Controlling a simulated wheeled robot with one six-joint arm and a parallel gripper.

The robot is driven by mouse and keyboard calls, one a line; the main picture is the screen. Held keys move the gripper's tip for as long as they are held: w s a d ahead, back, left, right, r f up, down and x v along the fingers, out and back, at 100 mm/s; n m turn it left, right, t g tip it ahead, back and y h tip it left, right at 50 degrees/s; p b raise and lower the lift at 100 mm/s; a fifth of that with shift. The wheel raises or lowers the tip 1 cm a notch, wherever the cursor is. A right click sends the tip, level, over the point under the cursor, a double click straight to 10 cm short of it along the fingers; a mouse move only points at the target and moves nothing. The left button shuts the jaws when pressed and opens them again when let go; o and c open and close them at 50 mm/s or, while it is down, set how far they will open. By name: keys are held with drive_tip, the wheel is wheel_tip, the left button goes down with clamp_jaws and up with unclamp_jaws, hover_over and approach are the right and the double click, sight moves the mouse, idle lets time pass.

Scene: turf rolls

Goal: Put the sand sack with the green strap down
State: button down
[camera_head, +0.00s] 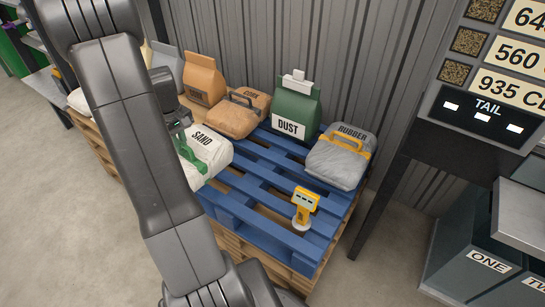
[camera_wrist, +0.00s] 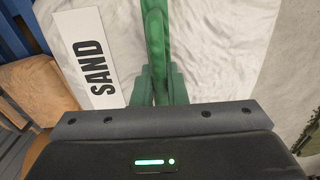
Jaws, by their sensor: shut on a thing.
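The white sand sack (camera_head: 209,152) with a green strap is at the left part of the blue pallet (camera_head: 262,233), partly hidden behind my arm. Its black SAND label shows in both views. My gripper (camera_head: 183,127) is above the sack. In the wrist view my gripper (camera_wrist: 156,92) is shut on the green strap (camera_wrist: 155,35), and the white cloth of the sack (camera_wrist: 215,50) fills most of the picture. I cannot tell whether the sack touches the pallet.
A brown sack (camera_head: 238,114), a green DUST bag (camera_head: 296,110) and a grey RUBBER sack (camera_head: 340,160) stand along the pallet's back. A yellow device (camera_head: 304,205) stands near its front right corner. The blue slats between are bare. Grey bins (camera_head: 483,258) are at right.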

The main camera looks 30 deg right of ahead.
sight(219, 147)
drive_tip(key=s+d+n, duration=0.1)
drive_tip(key=d+n, duration=0.2)
drive_tip(key=s+d+n+b, duration=0.1)
drive_tip(key=d+n, duration=0.3)
drive_tip(key=s+d+r+n, duration=0.1)
drive_tip(key=d+n, duration=0.3)
drive_tip(key=shift+s, duration=0.2)
drive_tip(key=shift+s+d+n+b, duration=0.6)
drive_tip(key=shift+s+d+n, duration=1.25)
drive_tip(key=shift+d+n, duration=1.8)
wheel_tip(219, 147, down, 10)
drive_tip(key=b, duration=0.2)
drive_tip(key=shift+a+r+n, duration=0.25)
drive_tip(key=shift+a+n, duration=0.1)
drive_tip(key=shift+n, duration=0.1)
drive_tip(key=shift+f, duration=0.15)
drive_tip(key=c, duration=1.6)
unclamp_jaws()
drive_tip(key=shift+s+f, duration=0.1)
drive_tip(key=shift+s, duration=0.05)
drive_tip(key=shift+o, duration=0.7)
